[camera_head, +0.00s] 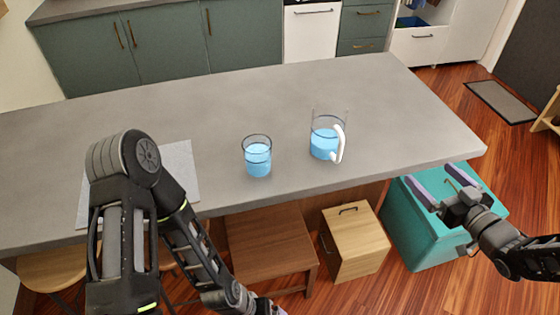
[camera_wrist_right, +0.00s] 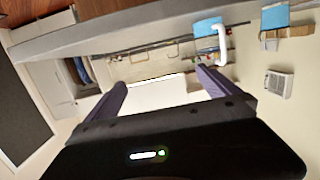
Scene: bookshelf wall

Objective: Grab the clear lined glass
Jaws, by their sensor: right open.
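A clear glass (camera_head: 257,158) with dark lines around it and blue liquid inside stands upright on the grey counter (camera_head: 400,120). The right wrist view also shows a small blue glass shape (camera_wrist_right: 275,17) near the top right. My right gripper (camera_head: 429,173) is open and empty, beyond the counter's front edge, right of and well apart from the glass. Its spread fingers also show in the right wrist view (camera_wrist_right: 161,77). My left arm reaches over the counter's front left; only a bit of its gripper (camera_head: 280,310) shows at the bottom edge, so its jaws cannot be judged.
A clear pitcher (camera_head: 324,142) with blue liquid and a white handle stands right of the glass, on my right gripper's side. A grey mat (camera_head: 180,165) lies at left. A teal bin (camera_head: 415,232), wooden box (camera_head: 352,245) and wooden stool (camera_head: 268,240) stand below the front edge.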

